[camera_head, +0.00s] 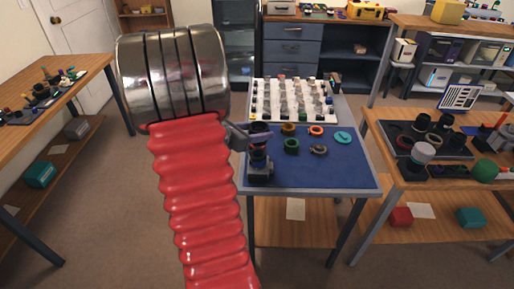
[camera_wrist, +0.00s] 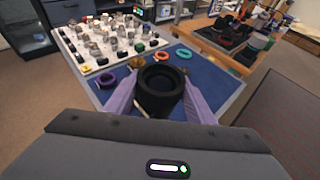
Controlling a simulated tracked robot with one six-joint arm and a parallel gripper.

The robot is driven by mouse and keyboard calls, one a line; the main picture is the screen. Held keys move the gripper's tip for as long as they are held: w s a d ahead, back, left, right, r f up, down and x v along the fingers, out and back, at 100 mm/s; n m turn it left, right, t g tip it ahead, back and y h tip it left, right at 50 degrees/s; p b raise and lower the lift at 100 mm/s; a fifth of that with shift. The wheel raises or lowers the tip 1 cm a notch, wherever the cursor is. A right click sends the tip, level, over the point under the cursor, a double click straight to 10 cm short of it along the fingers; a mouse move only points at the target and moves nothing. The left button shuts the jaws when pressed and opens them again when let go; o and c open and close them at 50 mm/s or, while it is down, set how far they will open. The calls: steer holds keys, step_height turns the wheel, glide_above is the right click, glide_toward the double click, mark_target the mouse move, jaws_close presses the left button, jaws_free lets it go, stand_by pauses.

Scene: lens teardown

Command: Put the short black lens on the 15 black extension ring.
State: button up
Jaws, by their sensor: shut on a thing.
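My gripper (camera_wrist: 160,98) is shut on a black lens (camera_wrist: 159,88), with one finger on each side of it. In the head view the gripper (camera_head: 243,136) is at the left side of the blue mat, with dark round parts (camera_head: 259,130) at its fingers. Below them a dark stack with a black base (camera_head: 260,173) stands near the mat's front left corner. I cannot tell whether the held lens touches it. Which part is the 15 black extension ring cannot be told; the lens and fingers hide what is beneath in the wrist view.
On the blue mat (camera_head: 350,172) lie a brass ring (camera_head: 289,129), a green ring (camera_head: 291,146), an orange ring (camera_head: 316,130), a grey ring (camera_head: 318,149) and a teal ring (camera_head: 343,138). A purple ring (camera_wrist: 107,78) is left of the gripper. A white board (camera_head: 262,117) of parts stands behind.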

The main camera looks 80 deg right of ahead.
steer(key=shift+f, duration=0.75)
steer(key=shift+f, duration=2.05)
steer(key=shift+f, duration=0.15)
steer(key=o, duration=1.2)
steer(key=shift+w+a+r, duration=0.1)
steer(key=shift+r, duration=0.1)
steer(key=v, duration=1.1)
steer(key=shift+w+a+r, duration=0.15)
steer(key=shift+a, duration=0.1)
